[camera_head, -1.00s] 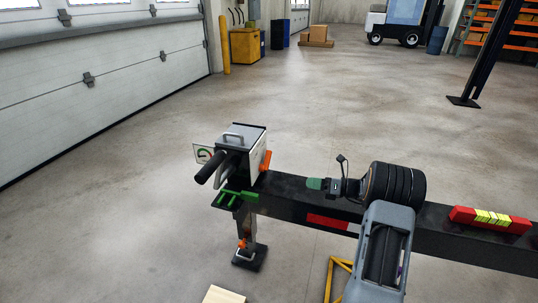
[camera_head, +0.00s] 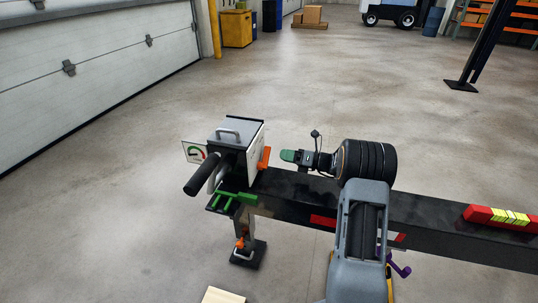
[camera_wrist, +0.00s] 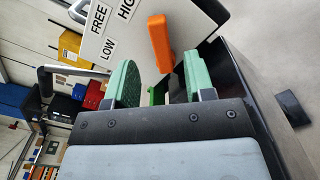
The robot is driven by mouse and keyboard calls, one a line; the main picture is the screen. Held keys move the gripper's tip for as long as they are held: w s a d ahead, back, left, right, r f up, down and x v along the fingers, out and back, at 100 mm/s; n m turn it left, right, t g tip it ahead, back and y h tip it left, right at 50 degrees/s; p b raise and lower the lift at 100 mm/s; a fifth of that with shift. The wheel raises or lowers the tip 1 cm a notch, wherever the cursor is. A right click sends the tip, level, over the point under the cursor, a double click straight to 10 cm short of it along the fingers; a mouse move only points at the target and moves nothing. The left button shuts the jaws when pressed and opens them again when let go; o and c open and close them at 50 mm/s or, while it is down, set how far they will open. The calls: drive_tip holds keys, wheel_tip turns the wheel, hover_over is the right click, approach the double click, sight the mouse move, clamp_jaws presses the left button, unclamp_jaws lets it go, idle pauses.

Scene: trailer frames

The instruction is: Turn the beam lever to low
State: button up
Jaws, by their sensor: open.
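The white beam box (camera_head: 238,140) stands on the left end of the dark beam, with an orange lever (camera_head: 264,158) on its right face. In the wrist view the orange lever (camera_wrist: 160,43) shows against a white panel (camera_wrist: 128,45) with FREE, LOW and HIGH labels. Which label the lever points to is not clear. My gripper (camera_head: 290,156) has green fingertips and is just right of the lever, apart from it in the head view. In the wrist view my gripper (camera_wrist: 158,68) is open, with the lever ahead, seen between and above the fingertips.
The dark beam (camera_head: 290,190) runs to the right below my gripper. A green bracket (camera_head: 232,203) and a black handle (camera_head: 202,174) are at the box's front. A red and yellow block (camera_head: 500,217) lies on the beam.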

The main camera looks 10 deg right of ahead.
sight(269, 153)
drive_tip(key=b+x, duration=0.1)
drive_tip(key=x, duration=0.5)
drive_tip(key=shift+w+a, duration=0.1)
drive_tip(key=shift+a, duration=0.15)
drive_tip(key=shift+c, duration=0.4)
clamp_jaws()
